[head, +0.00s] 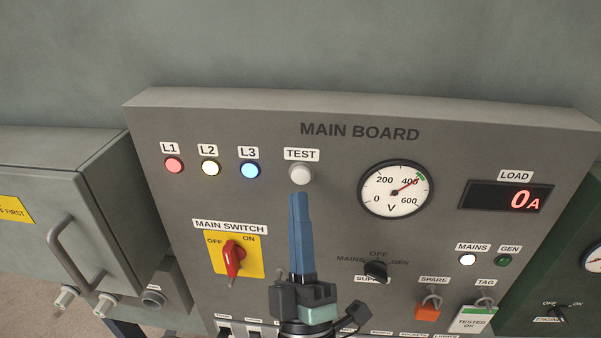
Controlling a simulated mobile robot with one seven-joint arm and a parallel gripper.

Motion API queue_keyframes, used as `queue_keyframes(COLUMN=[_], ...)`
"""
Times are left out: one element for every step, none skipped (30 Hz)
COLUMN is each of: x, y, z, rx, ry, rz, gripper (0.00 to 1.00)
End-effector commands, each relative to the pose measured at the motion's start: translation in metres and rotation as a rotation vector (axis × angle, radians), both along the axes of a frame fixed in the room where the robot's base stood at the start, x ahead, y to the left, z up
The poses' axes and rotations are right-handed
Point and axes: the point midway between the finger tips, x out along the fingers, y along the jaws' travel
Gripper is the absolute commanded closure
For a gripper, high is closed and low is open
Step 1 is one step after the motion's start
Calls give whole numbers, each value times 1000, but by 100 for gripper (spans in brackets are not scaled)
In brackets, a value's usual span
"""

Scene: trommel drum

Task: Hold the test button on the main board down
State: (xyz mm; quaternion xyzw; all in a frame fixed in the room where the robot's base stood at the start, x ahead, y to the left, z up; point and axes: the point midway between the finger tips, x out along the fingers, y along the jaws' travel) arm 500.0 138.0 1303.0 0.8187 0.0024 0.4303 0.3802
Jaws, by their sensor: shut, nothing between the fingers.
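The main board (450,155) is a grey panel facing me. Its test button (300,174) is round and pale grey, under a TEST label (301,154). My gripper (299,197) has blue fingers, shut with nothing between them. It points up the board, and its tips appear just below the button in the head view. The button's face is uncovered. I cannot tell how far the tips are from the board, or whether they touch the button's lower edge.
Lit lamps L1 (174,165), L2 (210,167) and L3 (249,170) sit left of the button. The voltmeter (396,188) reads a little above 400. The load display (507,196) shows 0A. The red main switch (233,259) and black supply selector (376,270) flank my gripper.

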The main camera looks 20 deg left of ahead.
Motion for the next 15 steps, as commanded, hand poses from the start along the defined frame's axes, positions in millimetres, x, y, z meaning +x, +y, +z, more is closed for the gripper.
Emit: queue_keyframes(x=[-5,-8,-12,-15,-17,-20,-22,-24,-25,-26,-26,-27,-27,-27,-27], y=[-2,-3,-4,-5,-6,-6,-7,-7,-8,-8,-8,-8,-8,-8,-8], z=[1,0,0,0,0,0,0,0,1,0,0,0,0,0,0], rx=[-1,-1,0,-1,-1,-1,-1,0,0,0,0,0,-1,-1,-1], ry=[2,2,2,2,2,2,2,0,0,0,0,0,0,0,0], rz=[-2,-2,-1,-2,-2,-2,-2,-1,-1,-1,-1,-1,-1,-1,-1], gripper=[100,100,100,100,100,100,100,100,100,100,100,100,100,100,100])
